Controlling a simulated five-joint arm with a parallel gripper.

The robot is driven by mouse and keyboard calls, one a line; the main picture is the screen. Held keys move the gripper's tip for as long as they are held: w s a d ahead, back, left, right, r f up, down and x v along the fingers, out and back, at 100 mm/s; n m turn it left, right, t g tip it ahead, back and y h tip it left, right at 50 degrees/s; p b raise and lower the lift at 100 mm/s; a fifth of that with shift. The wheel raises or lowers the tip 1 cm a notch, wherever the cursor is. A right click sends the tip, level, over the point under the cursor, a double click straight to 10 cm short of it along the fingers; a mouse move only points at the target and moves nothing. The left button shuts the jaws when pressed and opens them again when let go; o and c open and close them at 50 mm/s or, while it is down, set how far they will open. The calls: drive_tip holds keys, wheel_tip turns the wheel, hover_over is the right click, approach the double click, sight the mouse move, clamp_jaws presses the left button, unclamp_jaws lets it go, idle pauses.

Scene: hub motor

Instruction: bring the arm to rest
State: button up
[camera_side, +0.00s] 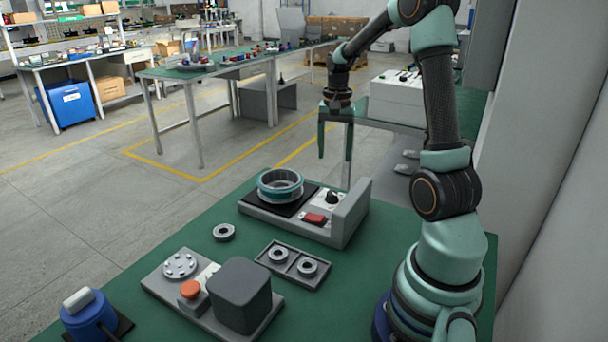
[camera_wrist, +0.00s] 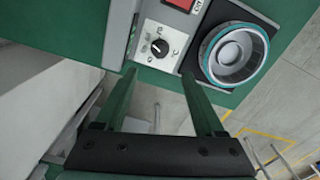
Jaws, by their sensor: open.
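My gripper (camera_side: 336,140) hangs in the air above the far edge of the green table, with its fingers pointing down. It is open and empty. In the wrist view, the two green fingers of my gripper (camera_wrist: 160,95) stand wide apart with nothing between them. My arm reaches up from its base at the right of the table and over to the gripper. The gripper is apart from the grey fixture (camera_side: 346,215), which carries a teal-rimmed hub ring (camera_side: 280,186). The ring also shows in the wrist view (camera_wrist: 208,48).
The fixture has a dial (camera_side: 332,197) and a red switch (camera_side: 315,219). Nearer are a loose bearing ring (camera_side: 224,232), a tray (camera_side: 292,268) with two rings, a grey press-like unit (camera_side: 239,294) with an orange button (camera_side: 190,288), and a blue device (camera_side: 88,316). A wall stands at the right.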

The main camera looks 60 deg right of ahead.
drive_tip(key=w+a+r+n+t+h, duration=0.1)
drive_tip(key=a+r+n, duration=0.3)
drive_tip(key=a, duration=0.3)
drive_tip(key=w+a+r+n+t, duration=0.1)
drive_tip(key=a+r+n, duration=0.2)
drive_tip(key=a, duration=0.4)
drive_tip(key=s+a+r+n+t, duration=0.1)
drive_tip(key=s+a+n, duration=0.1)
drive_tip(key=a+n, duration=0.2)
drive_tip(key=s+a+r+n+t+y, duration=0.1)
drive_tip(key=a+n, duration=0.3)
drive_tip(key=a, duration=0.5)
drive_tip(key=shift+s+a+t, duration=0.25)
drive_tip(key=shift+s+t, duration=0.5)
drive_tip(key=shift+t, duration=0.05)
